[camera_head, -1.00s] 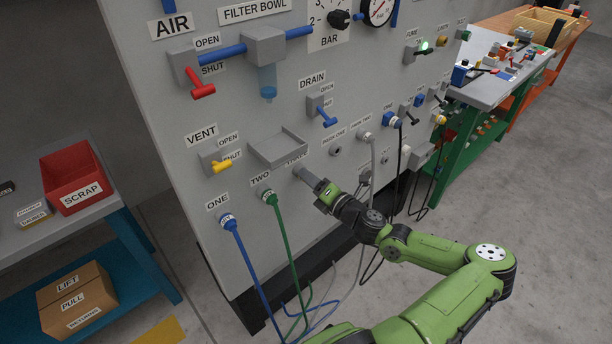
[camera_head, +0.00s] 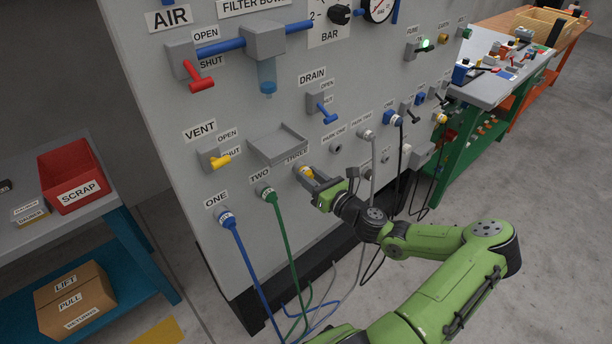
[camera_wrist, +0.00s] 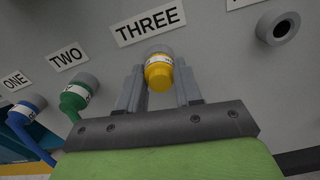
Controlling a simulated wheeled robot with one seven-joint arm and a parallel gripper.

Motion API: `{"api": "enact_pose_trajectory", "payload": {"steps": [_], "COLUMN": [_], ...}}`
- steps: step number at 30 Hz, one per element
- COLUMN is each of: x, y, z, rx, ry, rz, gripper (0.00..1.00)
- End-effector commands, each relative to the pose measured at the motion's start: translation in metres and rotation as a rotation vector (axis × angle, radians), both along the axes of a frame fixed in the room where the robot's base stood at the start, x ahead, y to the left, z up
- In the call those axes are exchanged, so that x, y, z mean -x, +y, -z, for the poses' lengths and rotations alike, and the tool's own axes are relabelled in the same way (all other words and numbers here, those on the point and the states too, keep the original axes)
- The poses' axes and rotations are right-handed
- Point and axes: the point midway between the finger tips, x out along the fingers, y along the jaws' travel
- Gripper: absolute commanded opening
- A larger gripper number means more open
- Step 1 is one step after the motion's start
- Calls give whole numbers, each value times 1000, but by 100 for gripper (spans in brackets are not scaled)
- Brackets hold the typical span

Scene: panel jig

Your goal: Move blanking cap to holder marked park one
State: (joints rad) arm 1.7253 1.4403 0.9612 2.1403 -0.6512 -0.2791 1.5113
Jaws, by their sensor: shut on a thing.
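The yellow blanking cap (camera_head: 305,172) is at the grey collar under the label THREE. It also shows in the wrist view (camera_wrist: 158,74) between my two fingers. My gripper (camera_head: 312,178) is shut on the cap; its fingers flank it in the wrist view (camera_wrist: 158,88). I cannot tell whether the cap is still seated in the collar or just clear of it. The holder marked PARK ONE (camera_head: 336,149) is an empty round socket, up and right of my gripper. An empty socket (camera_wrist: 278,28) shows at upper right in the wrist view, its label cut off.
A blue hose (camera_head: 228,219) is plugged in at ONE and a green hose (camera_head: 265,192) at TWO. A grey hose (camera_head: 369,138) hangs from PARK TWO, beside PARK ONE. A grey tray (camera_head: 278,146) juts out above THREE. The yellow vent handle (camera_head: 221,160) is to the left.

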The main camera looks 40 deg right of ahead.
Motion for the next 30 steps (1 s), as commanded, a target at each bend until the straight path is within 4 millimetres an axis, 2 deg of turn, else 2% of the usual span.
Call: {"api": "enact_pose_trajectory", "payload": {"steps": [6, 30], "x": [0, 9], "y": [0, 0], "z": [1, 0], "rx": [146, 146], "ry": [-2, -3], "rz": [1, 0], "gripper": [0, 0]}}
